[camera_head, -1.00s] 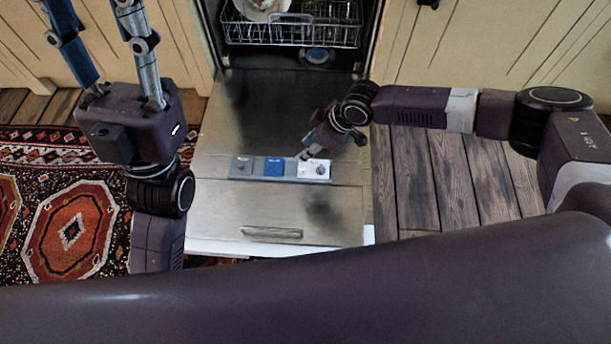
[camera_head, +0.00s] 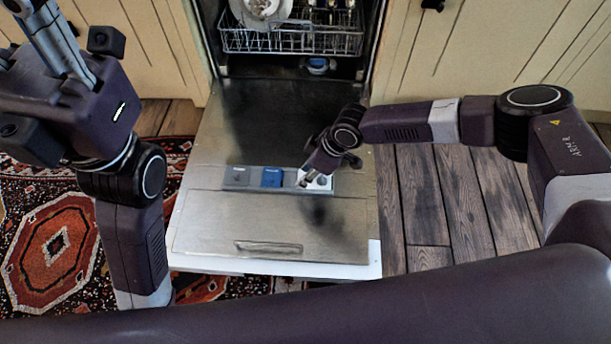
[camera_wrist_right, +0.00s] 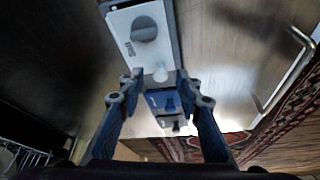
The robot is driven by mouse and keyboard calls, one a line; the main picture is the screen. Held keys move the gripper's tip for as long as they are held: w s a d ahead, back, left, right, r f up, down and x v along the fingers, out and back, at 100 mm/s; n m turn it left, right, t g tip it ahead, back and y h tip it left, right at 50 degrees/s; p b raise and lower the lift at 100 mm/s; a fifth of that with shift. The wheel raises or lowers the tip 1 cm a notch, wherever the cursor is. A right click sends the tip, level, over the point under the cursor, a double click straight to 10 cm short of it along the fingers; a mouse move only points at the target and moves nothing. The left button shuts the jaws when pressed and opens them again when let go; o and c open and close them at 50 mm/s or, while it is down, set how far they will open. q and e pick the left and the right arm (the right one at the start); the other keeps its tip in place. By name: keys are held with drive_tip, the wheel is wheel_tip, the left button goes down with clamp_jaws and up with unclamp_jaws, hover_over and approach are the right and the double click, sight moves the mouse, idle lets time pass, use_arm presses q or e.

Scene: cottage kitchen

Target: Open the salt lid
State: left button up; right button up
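A dispenser strip lies on the inner face of the open dishwasher door, with a grey lid (camera_head: 237,176), a blue lid (camera_head: 271,177) and a white lid (camera_head: 320,182) side by side. In the right wrist view the white lid (camera_wrist_right: 128,45) has a round grey knob (camera_wrist_right: 144,28) and small print too small to read. My right gripper (camera_head: 303,180) is over the left part of the white lid. In its wrist view the fingers (camera_wrist_right: 165,82) are apart, with nothing clearly held between them. My left gripper (camera_head: 50,40) is at the top left, its fingertips cut off.
The dishwasher door (camera_head: 205,215) lies flat with a handle slot (camera_head: 268,247). A lower rack (camera_head: 290,42) with dishes is inside the dishwasher. A patterned rug (camera_head: 50,245) lies left, and wooden floor (camera_head: 430,200) lies right.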

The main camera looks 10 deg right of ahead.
clamp_jaws()
idle(0.3)
